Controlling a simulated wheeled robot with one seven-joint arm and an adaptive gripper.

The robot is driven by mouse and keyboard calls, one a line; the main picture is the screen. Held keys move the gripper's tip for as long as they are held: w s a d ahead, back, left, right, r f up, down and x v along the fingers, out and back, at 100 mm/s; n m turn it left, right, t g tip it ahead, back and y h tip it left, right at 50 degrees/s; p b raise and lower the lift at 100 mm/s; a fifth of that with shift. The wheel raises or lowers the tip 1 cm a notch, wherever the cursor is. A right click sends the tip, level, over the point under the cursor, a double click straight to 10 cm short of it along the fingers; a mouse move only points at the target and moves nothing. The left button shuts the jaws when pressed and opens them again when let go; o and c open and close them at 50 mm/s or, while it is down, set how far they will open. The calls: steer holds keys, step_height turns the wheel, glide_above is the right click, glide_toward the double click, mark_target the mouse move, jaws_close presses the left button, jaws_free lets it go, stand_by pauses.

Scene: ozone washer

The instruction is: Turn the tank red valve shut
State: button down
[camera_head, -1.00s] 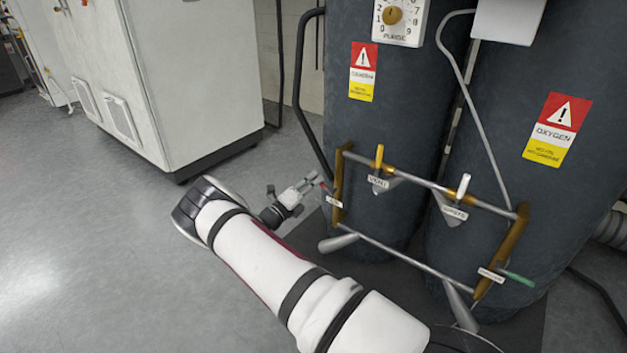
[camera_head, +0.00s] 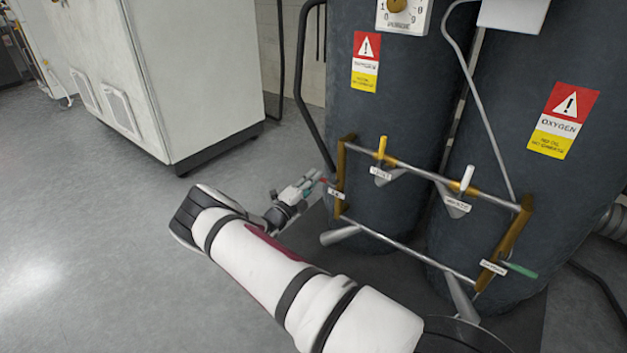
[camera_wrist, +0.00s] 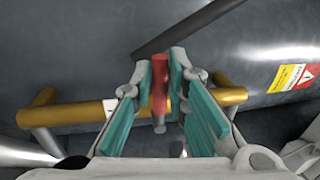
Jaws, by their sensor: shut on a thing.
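The red valve handle (camera_wrist: 159,84) stands between the two teal-padded fingers of my gripper (camera_wrist: 160,82) in the wrist view. The fingers are closed on the handle from both sides. In the head view my gripper (camera_head: 312,181) is at the left end of the pipe frame, and only a small red bit of the handle (camera_head: 325,181) shows past the fingertips. The brass pipe (camera_wrist: 75,114) runs behind the handle in the wrist view. The lower end of the handle meets a grey stem at the pipe.
Two dark tanks (camera_head: 375,110) stand behind the pipe frame. A yellow handle (camera_head: 382,147), a white handle (camera_head: 467,178) and a green handle (camera_head: 520,270) are on the same frame. A white cabinet (camera_head: 190,80) stands at the back left. The floor at left is clear.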

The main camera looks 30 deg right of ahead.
steer(key=shift+f, duration=0.15)
steer(key=c, duration=1.6)
jaws_free()
steer(key=shift+o, duration=0.2)
steer(key=v, duration=1.2)
